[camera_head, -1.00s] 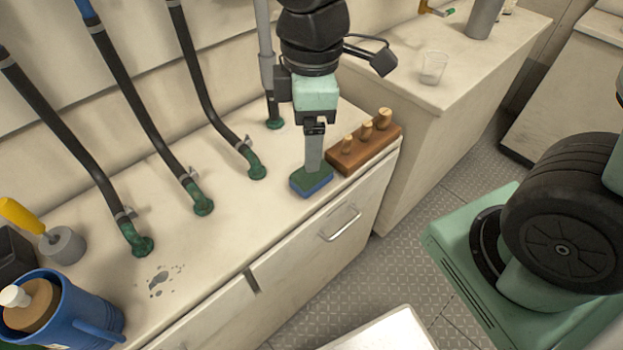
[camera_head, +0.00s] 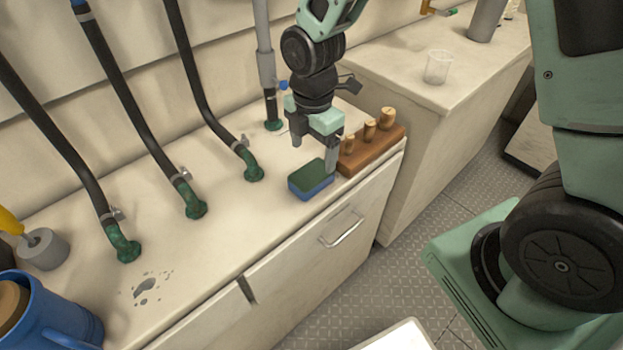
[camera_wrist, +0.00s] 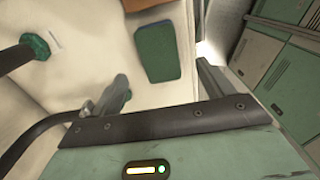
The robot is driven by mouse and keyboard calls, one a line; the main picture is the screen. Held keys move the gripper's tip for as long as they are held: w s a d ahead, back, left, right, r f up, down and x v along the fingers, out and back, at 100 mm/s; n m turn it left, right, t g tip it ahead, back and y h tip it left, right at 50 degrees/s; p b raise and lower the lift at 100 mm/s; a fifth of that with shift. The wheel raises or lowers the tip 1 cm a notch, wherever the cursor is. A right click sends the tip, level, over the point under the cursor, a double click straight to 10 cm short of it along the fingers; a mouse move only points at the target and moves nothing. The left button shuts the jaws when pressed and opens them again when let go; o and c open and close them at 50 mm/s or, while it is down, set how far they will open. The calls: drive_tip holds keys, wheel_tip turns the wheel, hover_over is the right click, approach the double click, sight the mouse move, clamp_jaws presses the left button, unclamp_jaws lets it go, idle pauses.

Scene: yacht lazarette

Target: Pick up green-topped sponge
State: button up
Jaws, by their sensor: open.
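The green-topped sponge (camera_head: 310,180) has a blue lower layer and lies flat near the counter's front edge. In the wrist view its green top (camera_wrist: 158,52) lies beyond the fingertips, roughly across the space between them. My gripper (camera_head: 314,152) points down with its fingers spread and nothing between them. In the head view one finger reaches down at the sponge's right rear side, and the other is behind it to the left. The open fingers also show in the wrist view (camera_wrist: 165,88). I cannot tell whether a fingertip touches the sponge.
A wooden block with pegs (camera_head: 372,152) stands close to the right of the sponge. Black hoses (camera_head: 208,95) with green fittings rise behind and left. A blue jug (camera_head: 62,325) stands at the front left.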

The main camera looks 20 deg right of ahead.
sight(311, 173)
wheel_tip(311, 173, down, 8)
drive_tip(key=shift+a+r, duration=0.15)
drive_tip(key=c, duration=1.1)
drive_tip(key=shift+r, duration=0.1)
wheel_tip(311, 173, up, 10)
drive_tip(key=shift+f, duration=0.1)
drive_tip(key=shift+s, duration=0.15)
